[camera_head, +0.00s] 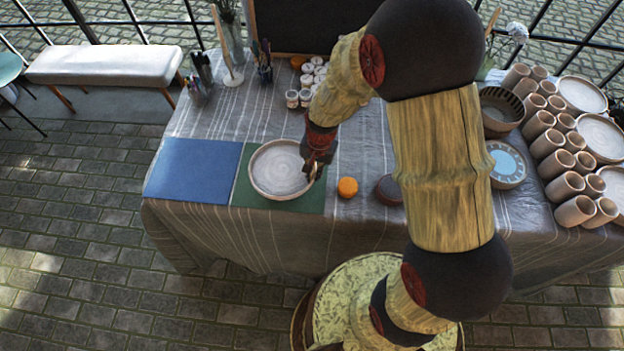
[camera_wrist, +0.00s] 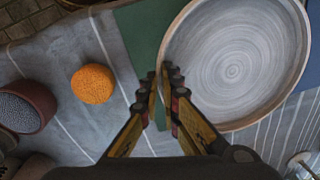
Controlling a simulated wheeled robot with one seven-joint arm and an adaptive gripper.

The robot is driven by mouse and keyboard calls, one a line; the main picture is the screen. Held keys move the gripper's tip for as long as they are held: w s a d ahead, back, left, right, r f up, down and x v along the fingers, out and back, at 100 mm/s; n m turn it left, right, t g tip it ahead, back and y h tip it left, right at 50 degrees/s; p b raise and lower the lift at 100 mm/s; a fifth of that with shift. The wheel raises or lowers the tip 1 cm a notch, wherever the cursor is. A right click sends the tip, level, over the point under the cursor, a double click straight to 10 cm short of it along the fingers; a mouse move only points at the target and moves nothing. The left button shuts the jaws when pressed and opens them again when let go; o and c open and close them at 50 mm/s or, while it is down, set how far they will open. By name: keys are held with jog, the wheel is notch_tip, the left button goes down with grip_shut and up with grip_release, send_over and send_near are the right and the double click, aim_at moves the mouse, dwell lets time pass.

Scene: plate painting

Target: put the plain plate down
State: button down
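The plain plate (camera_head: 277,172), round and pale with a raised rim, is over the green mat (camera_head: 310,200) near the table's front edge. It looks level; I cannot tell whether it rests on the mat or is just above it. My gripper (camera_head: 315,170) is at the plate's right rim. In the wrist view the plate (camera_wrist: 235,70) fills the upper right, and my gripper's fingertips (camera_wrist: 164,78) are close together, one on each side of the rim. The contact is partly hidden by the fingers.
A blue mat (camera_head: 192,170) lies left of the green mat (camera_wrist: 150,30). An orange sponge (camera_head: 347,187) and a dark round pot (camera_head: 388,190) stand to the right. Cups (camera_head: 560,150), bowls (camera_head: 500,110) and plates (camera_head: 600,135) crowd the table's right side.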

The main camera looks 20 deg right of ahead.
jog(key=shift+w+a+f, duration=0.25)
jog(key=shift+w+f, duration=0.05)
jog(key=shift+f, duration=0.15)
jog(key=shift+w+f+b, duration=0.1)
jog(key=shift+f+b, duration=0.75)
jog(key=shift+f, duration=0.65)
jog(key=shift+f, duration=0.1)
jog(key=c, duration=2)
grip_release()
jog(key=shift+c, duration=0.2)
